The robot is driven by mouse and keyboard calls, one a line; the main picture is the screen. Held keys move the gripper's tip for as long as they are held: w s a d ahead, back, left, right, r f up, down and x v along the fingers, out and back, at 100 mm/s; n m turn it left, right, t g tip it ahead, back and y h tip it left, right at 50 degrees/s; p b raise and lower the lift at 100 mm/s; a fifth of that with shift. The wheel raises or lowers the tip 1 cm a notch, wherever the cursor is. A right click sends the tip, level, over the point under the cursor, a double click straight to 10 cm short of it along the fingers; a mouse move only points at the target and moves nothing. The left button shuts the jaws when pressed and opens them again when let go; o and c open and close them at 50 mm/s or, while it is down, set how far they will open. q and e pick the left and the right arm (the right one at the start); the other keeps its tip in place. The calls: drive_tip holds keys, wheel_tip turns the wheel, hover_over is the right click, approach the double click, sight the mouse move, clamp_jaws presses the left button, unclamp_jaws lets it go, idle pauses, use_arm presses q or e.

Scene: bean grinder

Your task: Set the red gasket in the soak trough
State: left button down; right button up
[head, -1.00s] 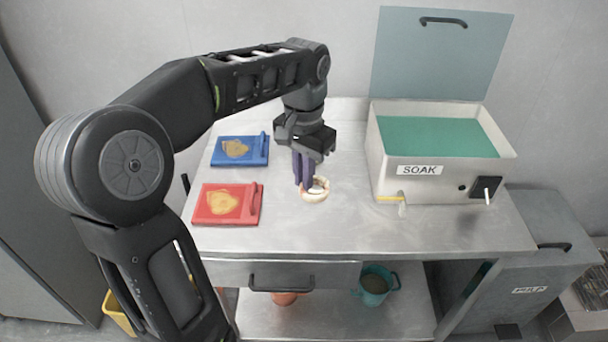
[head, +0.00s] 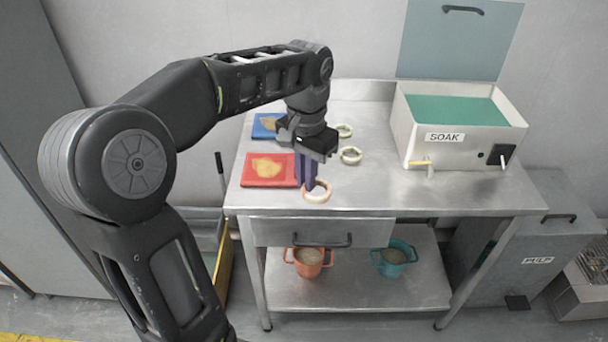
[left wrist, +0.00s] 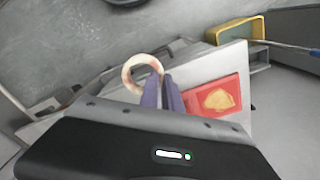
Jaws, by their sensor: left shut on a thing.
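My left gripper (head: 309,186) is shut on a pale ring gasket (head: 325,192) with reddish patches. In the head view the ring shows near the table's front edge, by the red board. In the left wrist view the gasket (left wrist: 130,82) hangs at the tips of the purple fingers (left wrist: 163,95). The trough marked SOAK (head: 414,153) stands at the table's right, with a green surface inside and its blue-grey lid (head: 462,45) raised behind. The gripper is to its left, clear of it. My right gripper is not in view.
Two pale rings (head: 351,156) (head: 344,131) lie on the table (head: 385,195) behind the gripper. A red board (head: 250,180) and a partly hidden blue board (head: 262,133) lie at left. Orange (head: 308,264) and teal (head: 394,258) pots stand on the lower shelf.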

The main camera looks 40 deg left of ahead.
use_arm(q)
drive_tip(key=w+d+f, duration=0.3)
drive_tip(key=d+f, duration=0.1)
drive_tip(key=d, duration=0.1)
drive_tip(key=w+d+f, duration=0.4)
drive_tip(key=d, duration=0.1)
drive_tip(key=w+d+f, duration=0.4)
drive_tip(key=d, duration=0.1)
drive_tip(key=shift+d, duration=0.2)
